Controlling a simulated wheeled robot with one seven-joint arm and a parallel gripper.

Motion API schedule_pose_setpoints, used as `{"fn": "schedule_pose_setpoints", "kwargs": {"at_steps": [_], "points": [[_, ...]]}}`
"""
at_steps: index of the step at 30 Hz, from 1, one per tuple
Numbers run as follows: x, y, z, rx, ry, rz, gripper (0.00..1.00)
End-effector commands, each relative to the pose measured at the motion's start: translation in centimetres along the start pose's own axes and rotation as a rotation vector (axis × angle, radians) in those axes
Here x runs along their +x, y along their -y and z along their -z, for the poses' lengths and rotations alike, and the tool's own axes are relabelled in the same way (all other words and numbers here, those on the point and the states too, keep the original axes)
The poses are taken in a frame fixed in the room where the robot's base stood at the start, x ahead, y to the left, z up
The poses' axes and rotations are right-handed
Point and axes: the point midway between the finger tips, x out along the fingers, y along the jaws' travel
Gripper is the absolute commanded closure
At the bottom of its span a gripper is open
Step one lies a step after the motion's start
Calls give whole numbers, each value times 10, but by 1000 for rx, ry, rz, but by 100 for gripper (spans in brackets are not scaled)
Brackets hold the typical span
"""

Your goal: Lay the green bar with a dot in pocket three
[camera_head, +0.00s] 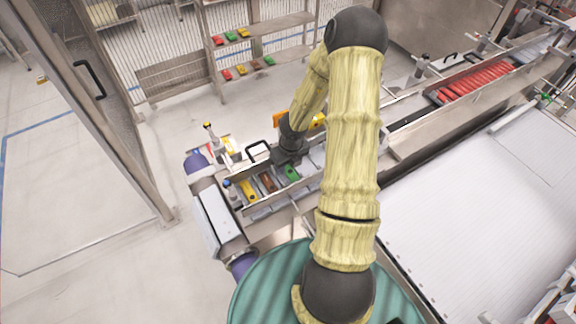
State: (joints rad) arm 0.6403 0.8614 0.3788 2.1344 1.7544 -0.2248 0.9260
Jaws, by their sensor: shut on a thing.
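My gripper (289,160) is at the end of my arm, low over the pocketed tray (257,213) in the middle of the view. It is shut on the green bar (291,173), which shows just below it. The bar is at the third place from the left in the row. I cannot tell whether it rests fully in the pocket, and its dot is too small to see. A yellow bar (247,190) and a brown bar (268,183) lie in the pockets to its left. The fingertips are mostly hidden by the dark wrist.
A shelf rack (262,45) with several coloured bars stands at the back. Several red bars (475,80) lie on the conveyor at upper right. Floor at left is clear.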

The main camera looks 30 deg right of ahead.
Motion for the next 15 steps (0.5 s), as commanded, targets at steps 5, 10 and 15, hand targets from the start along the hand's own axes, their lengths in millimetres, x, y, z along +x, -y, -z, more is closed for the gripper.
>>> {"fn": "schedule_pose_setpoints", "kwargs": {"at_steps": [5, 10, 15], "points": [[1, -1, 0, -2, 0, 0, 97], [5, -1, 1, -1, 0, 0, 97], [9, 1, 2, 2, 0, 0, 97]]}}
